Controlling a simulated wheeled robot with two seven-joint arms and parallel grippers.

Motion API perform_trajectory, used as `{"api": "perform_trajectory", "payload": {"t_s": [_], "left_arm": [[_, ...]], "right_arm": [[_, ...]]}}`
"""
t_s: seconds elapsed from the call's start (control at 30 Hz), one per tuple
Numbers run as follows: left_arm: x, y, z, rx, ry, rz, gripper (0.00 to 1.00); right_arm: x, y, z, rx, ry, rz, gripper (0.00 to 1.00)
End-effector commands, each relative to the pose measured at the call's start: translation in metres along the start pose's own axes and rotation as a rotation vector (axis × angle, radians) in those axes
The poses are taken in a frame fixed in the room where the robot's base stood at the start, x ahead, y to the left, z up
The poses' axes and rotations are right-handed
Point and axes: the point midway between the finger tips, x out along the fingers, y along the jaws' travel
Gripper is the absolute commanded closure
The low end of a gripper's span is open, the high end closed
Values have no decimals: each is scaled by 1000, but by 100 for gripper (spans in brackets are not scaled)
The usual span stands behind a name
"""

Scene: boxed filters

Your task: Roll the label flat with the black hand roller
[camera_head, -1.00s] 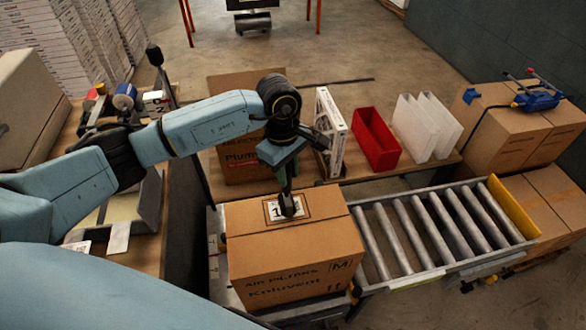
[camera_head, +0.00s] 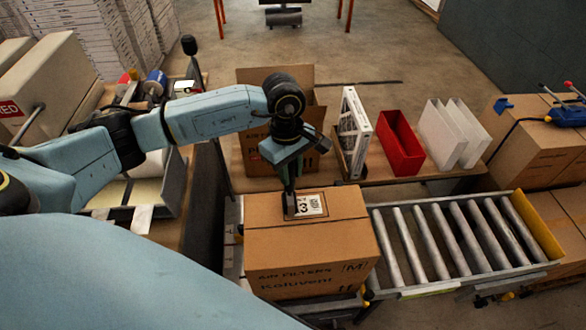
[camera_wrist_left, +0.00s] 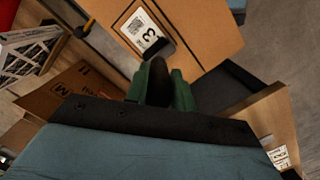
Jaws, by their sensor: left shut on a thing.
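A closed cardboard box (camera_head: 312,245) stands at the near end of the roller conveyor. A white label (camera_head: 311,205) with dark print lies on its top inside a dark outline; it also shows in the wrist view (camera_wrist_left: 141,27). My left gripper (camera_head: 289,200) points down at the label's left edge, shut on the black hand roller (camera_head: 289,211). In the wrist view the black roller (camera_wrist_left: 160,48) is at one end of the label, partly hidden by the fingers. I cannot tell whether it presses on the label. My right gripper is out of view.
The roller conveyor (camera_head: 450,240) runs right from the box. Behind stand an open carton (camera_head: 255,150), a framed filter (camera_head: 353,130), a red bin (camera_head: 400,145) and white panels (camera_head: 455,135). A label machine (camera_head: 140,190) is at left.

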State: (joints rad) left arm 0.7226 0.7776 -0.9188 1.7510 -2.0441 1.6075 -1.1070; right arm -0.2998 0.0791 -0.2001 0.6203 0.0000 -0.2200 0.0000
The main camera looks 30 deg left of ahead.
Motion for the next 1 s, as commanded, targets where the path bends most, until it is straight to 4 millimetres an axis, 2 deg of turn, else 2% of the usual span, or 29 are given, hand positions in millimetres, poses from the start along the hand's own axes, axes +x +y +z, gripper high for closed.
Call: {"api": "perform_trajectory", "payload": {"t_s": [0.17,0.83,1.0], "left_arm": [[-7,0,1,0,0,0,98],[-74,1,7,0,1,2,98],[-82,1,8,0,0,2,98]], "right_arm": [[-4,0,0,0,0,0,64],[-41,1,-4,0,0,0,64],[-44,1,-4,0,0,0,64]]}}
